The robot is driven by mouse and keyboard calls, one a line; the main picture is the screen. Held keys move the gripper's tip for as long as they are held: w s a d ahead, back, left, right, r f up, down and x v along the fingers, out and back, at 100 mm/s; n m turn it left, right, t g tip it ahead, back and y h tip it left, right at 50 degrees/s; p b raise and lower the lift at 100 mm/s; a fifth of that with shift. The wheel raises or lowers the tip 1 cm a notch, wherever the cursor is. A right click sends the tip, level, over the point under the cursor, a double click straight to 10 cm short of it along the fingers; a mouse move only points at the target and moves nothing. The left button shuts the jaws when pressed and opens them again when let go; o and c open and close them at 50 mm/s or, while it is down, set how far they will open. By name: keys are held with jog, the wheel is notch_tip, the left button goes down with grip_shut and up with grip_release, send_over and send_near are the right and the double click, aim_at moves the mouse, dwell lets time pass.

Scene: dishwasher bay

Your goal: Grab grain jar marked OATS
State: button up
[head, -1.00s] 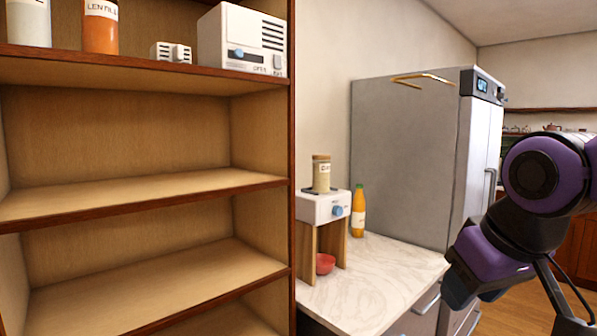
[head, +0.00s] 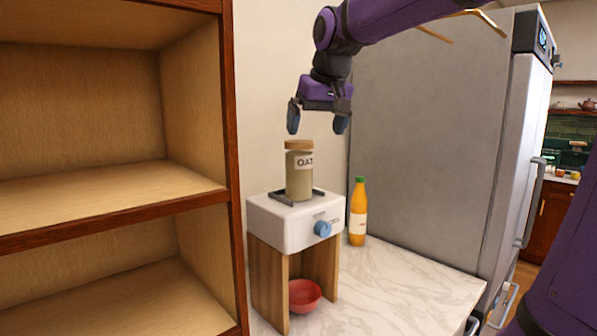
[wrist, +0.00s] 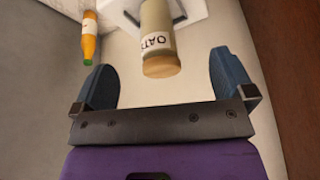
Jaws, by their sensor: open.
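The OATS jar (head: 299,177) is a clear jar of pale grain with a tan lid and a white label. It stands upright on top of the white dispenser stand (head: 270,221). In the wrist view the jar (wrist: 157,28) shows lid-first, ahead of and between the two fingers. My gripper (head: 319,122) is open and empty, pointing down, just above and slightly right of the jar's lid in the head view. The blue fingertips also show in the wrist view (wrist: 166,80). They do not appear to touch the jar.
An orange bottle with a green cap (head: 358,212) stands right of the stand on the marble counter (head: 400,285). A red bowl (head: 304,296) sits under the stand. A wooden shelf (head: 100,205) is at left, a grey fridge (head: 430,150) at right.

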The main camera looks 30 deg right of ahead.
send_near(299, 141)
jog(key=f, duration=0.2)
jog(key=shift+w+d+m+h, duration=0.1)
jog(key=shift+w+m+h, duration=0.2)
jog(key=shift+w, duration=0.35)
jog(key=shift+x, duration=5.15)
jog(key=c, duration=1.6)
jog(key=shift+c, duration=0.2)
